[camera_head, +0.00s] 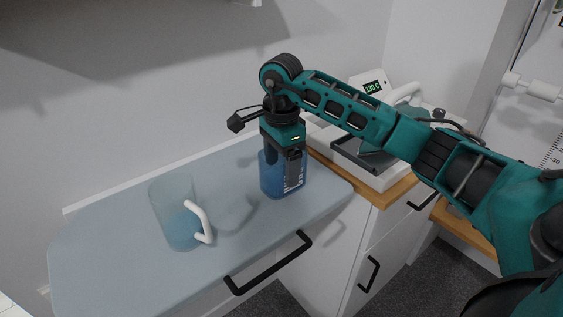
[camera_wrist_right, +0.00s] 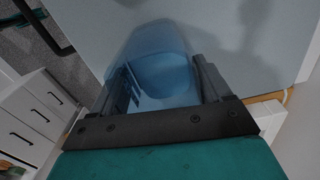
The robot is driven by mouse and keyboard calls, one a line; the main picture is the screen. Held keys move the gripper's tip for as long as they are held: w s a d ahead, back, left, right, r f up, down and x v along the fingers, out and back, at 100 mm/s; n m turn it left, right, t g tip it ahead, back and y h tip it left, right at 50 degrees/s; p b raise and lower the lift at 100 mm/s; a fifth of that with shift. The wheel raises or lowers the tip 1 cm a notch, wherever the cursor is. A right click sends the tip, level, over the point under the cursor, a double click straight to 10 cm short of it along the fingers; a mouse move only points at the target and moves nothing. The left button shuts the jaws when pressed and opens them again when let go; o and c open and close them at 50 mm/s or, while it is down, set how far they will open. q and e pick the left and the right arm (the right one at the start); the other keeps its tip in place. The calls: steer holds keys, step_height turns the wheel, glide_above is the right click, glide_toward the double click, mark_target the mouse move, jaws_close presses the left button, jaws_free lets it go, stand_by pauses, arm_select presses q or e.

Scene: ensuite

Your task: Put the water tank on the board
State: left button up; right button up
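The water tank (camera_head: 272,184), a see-through blue container with white markings, is upright over the right part of the pale blue-grey board (camera_head: 110,255). Its base appears at or very near the board surface; I cannot tell if it touches. My right gripper (camera_head: 285,160) points down with its fingers on either side of the tank's upper part and appears shut on it. In the right wrist view the tank (camera_wrist_right: 160,62) lies between the two dark fingers (camera_wrist_right: 160,88). My left gripper is not in view.
A clear pitcher (camera_head: 172,200) with a white handle stands on the board to the left of the tank. A white appliance with a lit display (camera_head: 373,87) sits on a wood-topped cabinet (camera_head: 385,185) at the right. A black bar (camera_head: 270,262) runs along the board's front.

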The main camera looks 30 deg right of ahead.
steer(key=o, duration=0.4)
steer(key=shift+r+p, duration=0.7)
steer(key=shift+r, duration=5.5)
steer(key=shift+s+f, duration=0.1)
